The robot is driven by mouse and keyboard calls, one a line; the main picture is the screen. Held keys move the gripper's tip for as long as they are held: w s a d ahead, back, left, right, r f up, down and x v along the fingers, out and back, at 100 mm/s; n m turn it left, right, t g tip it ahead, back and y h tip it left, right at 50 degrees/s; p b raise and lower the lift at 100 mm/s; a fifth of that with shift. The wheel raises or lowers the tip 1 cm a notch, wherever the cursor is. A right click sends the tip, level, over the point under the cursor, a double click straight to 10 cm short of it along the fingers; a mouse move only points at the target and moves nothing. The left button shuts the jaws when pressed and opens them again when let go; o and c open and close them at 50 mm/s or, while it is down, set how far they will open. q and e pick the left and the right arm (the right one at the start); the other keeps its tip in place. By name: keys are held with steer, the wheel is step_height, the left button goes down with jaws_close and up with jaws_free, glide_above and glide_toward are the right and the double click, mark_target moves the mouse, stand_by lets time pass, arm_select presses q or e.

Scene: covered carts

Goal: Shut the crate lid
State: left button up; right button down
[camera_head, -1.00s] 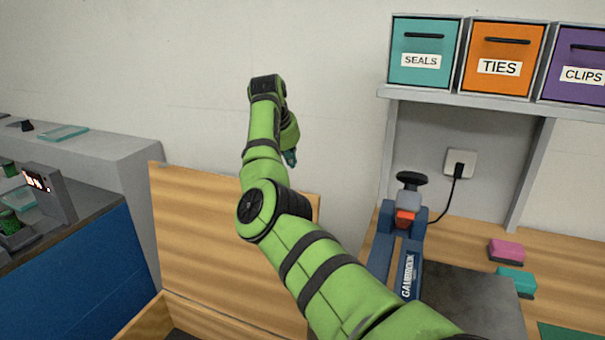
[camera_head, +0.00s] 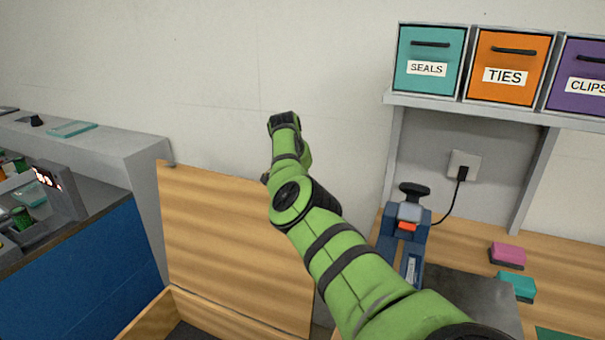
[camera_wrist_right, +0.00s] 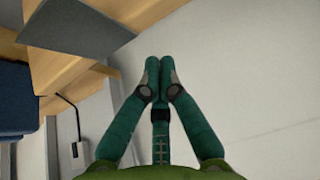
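The wooden crate (camera_head: 150,318) stands at the bottom of the head view, mostly cut off by the frame edge, with a dark interior. Its wooden lid (camera_head: 225,245) stands raised at the back of the crate, open. My right arm reaches up across the lid's right side. In the head view its gripper is largely hidden behind the arm, near the lid's upper right. In the right wrist view my right gripper (camera_wrist_right: 159,66) has its teal fingertips together with nothing visible between them. The lid cannot be made out there. My left gripper is not in view.
A blue clamp-like tool (camera_head: 408,235) stands right of my arm on the wooden bench (camera_head: 455,245). Labelled bins (camera_head: 428,62) sit on a shelf above. A blue-sided counter (camera_head: 85,270) is left of the crate. The wall behind the lid is bare.

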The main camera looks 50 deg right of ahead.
steer(key=a, duration=0.1)
steer(key=s+a+p, duration=0.1)
steer(key=a, duration=0.1)
steer(key=shift+a+r, duration=0.2)
steer(key=shift+a, duration=0.1)
stand_by(0.6)
